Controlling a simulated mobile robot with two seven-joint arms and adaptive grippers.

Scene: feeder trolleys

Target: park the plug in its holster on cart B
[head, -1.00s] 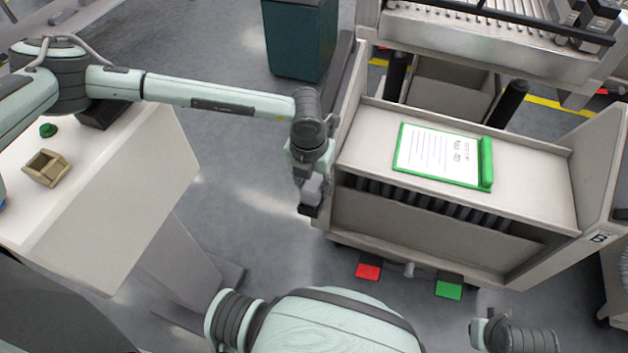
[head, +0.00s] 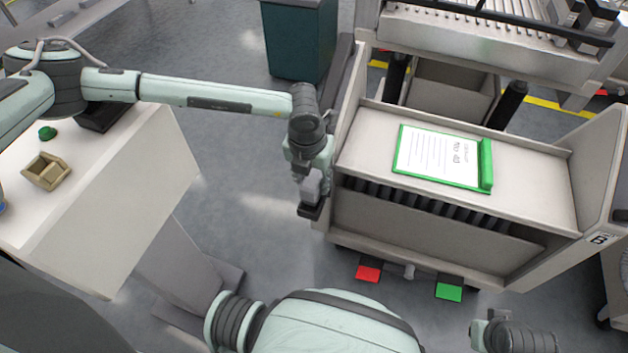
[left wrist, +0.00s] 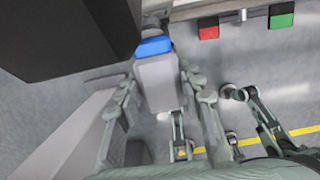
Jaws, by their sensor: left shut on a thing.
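My left gripper (head: 312,198) points down beside the left end of cart B (head: 430,228), on the floor side of its side panel. It is shut on the plug, a grey block with a blue band (left wrist: 154,46) that shows between the fingers in the left wrist view. In the head view the plug is mostly hidden by the gripper and its dark parts. I cannot make out the holster, nor whether the plug touches the cart. My right gripper is out of view.
A green-edged clipboard (head: 440,157) lies on cart B's top. A red pedal (head: 368,274) and a green pedal (head: 449,290) sit at its foot. A white table (head: 110,220) with a small wooden box (head: 46,172) stands left.

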